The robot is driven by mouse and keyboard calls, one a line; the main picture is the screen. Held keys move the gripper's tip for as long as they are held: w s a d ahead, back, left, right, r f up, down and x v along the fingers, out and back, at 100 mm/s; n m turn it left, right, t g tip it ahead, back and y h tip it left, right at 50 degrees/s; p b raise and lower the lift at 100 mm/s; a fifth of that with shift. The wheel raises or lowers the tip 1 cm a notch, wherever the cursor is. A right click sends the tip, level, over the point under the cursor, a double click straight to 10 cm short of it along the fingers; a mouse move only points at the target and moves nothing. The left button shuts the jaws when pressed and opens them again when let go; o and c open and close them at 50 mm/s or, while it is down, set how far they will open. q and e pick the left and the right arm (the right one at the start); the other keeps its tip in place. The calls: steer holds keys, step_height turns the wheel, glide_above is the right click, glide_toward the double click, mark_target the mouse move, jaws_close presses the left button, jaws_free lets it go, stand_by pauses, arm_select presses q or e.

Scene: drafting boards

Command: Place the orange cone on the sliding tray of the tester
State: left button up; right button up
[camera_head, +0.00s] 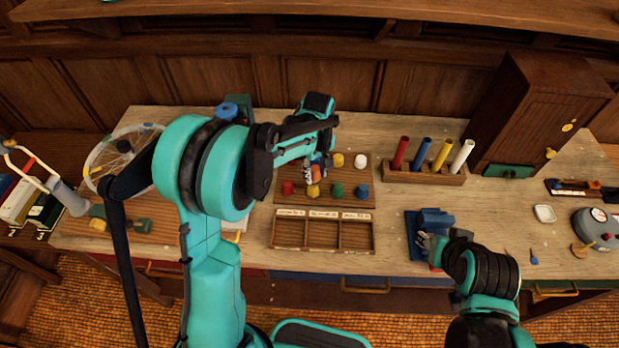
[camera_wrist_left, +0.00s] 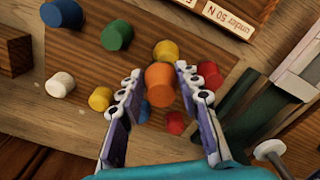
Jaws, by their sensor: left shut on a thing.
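My left gripper (camera_wrist_left: 160,92) is shut on the orange cone (camera_wrist_left: 160,84), which sits between its two fingers in the left wrist view. In the head view this gripper (camera_head: 317,168) is over the brown board of coloured cones. The cone's height above the board is hard to judge. A dark green device with a blue knob (camera_head: 229,111) stands at the back left, partly behind my left arm; it may be the tester. I cannot make out its sliding tray. My right gripper (camera_head: 430,243) is beside a blue object (camera_head: 436,219), its fingers too small to read.
Several cones stand on the board (camera_head: 322,201), including yellow (camera_wrist_left: 166,51), green (camera_wrist_left: 117,36) and white (camera_wrist_left: 60,85). A three-compartment wooden box (camera_head: 323,247) lies in front. A rack of coloured cylinders (camera_head: 424,176) and a wooden cabinet (camera_head: 535,105) stand to the right.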

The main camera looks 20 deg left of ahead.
arm_select(q)
steer(key=w+a+f, duration=0.2)
steer(key=a, duration=0.1)
steer(key=shift+f, duration=0.1)
steer(key=shift+f+b, duration=0.8)
steer(key=shift+f, duration=1.2)
steer(key=shift+s, duration=0.1)
steer(key=shift+f, duration=0.25)
steer(key=o, duration=1.1)
steer(key=shift+r, duration=0.1)
steer(key=shift+o, duration=0.2)
steer(key=shift+r, duration=0.1)
